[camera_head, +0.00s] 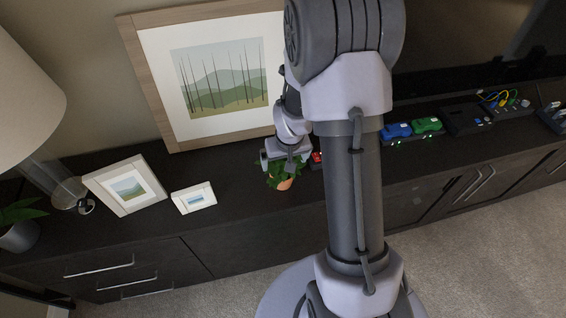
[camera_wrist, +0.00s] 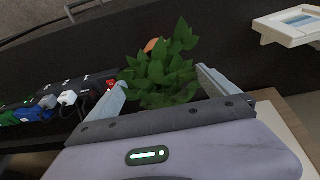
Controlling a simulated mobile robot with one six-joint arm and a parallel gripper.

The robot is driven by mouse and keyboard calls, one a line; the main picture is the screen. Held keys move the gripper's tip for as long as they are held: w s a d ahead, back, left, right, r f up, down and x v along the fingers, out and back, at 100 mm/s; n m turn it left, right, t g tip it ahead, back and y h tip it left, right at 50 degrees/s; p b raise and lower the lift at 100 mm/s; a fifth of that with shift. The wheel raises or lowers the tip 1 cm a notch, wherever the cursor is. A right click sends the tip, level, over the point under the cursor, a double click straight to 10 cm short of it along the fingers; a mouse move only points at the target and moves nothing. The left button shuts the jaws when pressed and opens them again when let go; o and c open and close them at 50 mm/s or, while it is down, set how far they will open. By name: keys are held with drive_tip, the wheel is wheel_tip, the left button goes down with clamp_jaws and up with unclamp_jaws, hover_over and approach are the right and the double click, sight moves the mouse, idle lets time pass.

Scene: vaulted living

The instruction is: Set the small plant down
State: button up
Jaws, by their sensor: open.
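The small plant (camera_head: 283,169) has green leaves in an orange pot. It is on the dark cabinet top (camera_head: 243,194), below the large framed picture. In the wrist view the plant's leaves (camera_wrist: 160,70) fill the space between and just beyond my fingers, and a bit of the orange pot shows behind them. My gripper (camera_head: 284,158) is right above and around the plant in the head view. In the wrist view my gripper (camera_wrist: 162,90) has its two fingers spread apart, one on each side of the leaves. The pot's base is mostly hidden by leaves.
A large framed picture (camera_head: 155,80) leans on the wall behind. Two smaller frames (camera_head: 125,187) (camera_head: 194,198) and a lamp (camera_head: 25,100) stand to the left. A red item (camera_head: 317,158) is close right of the plant. Blue and green devices (camera_head: 397,130) (camera_head: 427,125) lie farther right.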

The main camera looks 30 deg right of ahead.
drive_tip(key=s+a+r+t, duration=0.15)
drive_tip(key=a+r, duration=0.25)
drive_tip(key=r, duration=0.4)
drive_tip(key=s+a+r, duration=0.2)
drive_tip(key=a+r, duration=0.1)
drive_tip(key=r, duration=0.5)
drive_tip(key=s+a+r+y, duration=0.1)
drive_tip(key=s+a+r, duration=0.4)
drive_tip(key=s, duration=0.3)
drive_tip(key=s+a+r+m+t+y, duration=0.1)
drive_tip(key=s+a+r, duration=0.5)
drive_tip(key=s, duration=0.2)
drive_tip(key=shift+r+y, duration=0.3)
drive_tip(key=shift+y, duration=0.1)
drive_tip(key=shift+s, duration=0.15)
